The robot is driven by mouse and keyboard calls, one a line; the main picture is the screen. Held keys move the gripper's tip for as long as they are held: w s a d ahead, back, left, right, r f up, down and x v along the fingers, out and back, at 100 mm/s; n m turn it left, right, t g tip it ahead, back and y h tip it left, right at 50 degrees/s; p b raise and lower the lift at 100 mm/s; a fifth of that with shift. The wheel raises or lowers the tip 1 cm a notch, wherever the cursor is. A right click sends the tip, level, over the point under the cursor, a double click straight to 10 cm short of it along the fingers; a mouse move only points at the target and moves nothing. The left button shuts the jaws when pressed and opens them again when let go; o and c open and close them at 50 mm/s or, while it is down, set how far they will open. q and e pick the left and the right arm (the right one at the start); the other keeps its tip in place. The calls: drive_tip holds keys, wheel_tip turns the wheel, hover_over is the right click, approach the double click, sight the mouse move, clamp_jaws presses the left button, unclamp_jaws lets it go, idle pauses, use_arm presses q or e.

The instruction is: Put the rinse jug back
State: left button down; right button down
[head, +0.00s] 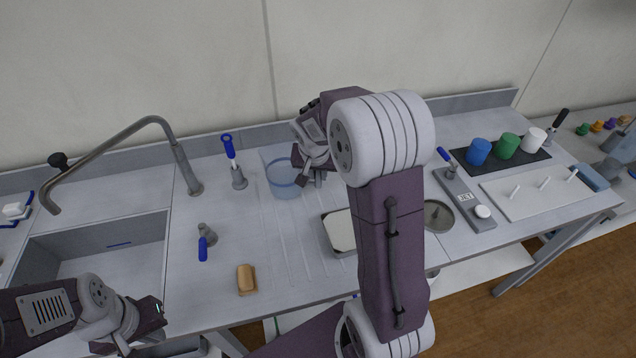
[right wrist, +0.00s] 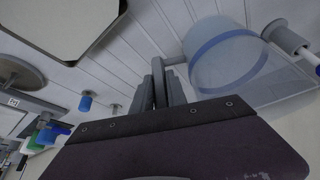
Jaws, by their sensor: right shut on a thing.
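The rinse jug (head: 284,180), a clear tub with a blue band, is upright at the back of the counter, left of my right gripper (head: 308,172). In the right wrist view the jug (right wrist: 228,62) is beside the fingers (right wrist: 163,84), which are shut on its short side handle. I cannot tell whether its base touches the surface. My left gripper (head: 138,325) is at the lower left, in front of the sink, away from the jug; its jaw opening is unclear.
A blue-handled valve (head: 232,160) stands just left of the jug. A shallow tray (head: 340,232) lies in front of it. The faucet (head: 110,145) and sink (head: 105,250) are left; a tan block (head: 246,279) is at the front. Coloured cups (head: 506,145) stand right.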

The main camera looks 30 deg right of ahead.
sight(318, 182)
wheel_tip(318, 182, down, 3)
drive_tip(key=shift+s+f+b, duration=0.1)
drive_tip(key=shift+b, duration=0.2)
drive_tip(key=shift+f, duration=0.4)
drive_tip(key=shift+f, duration=0.15)
drive_tip(key=c, duration=1.3)
unclamp_jaws()
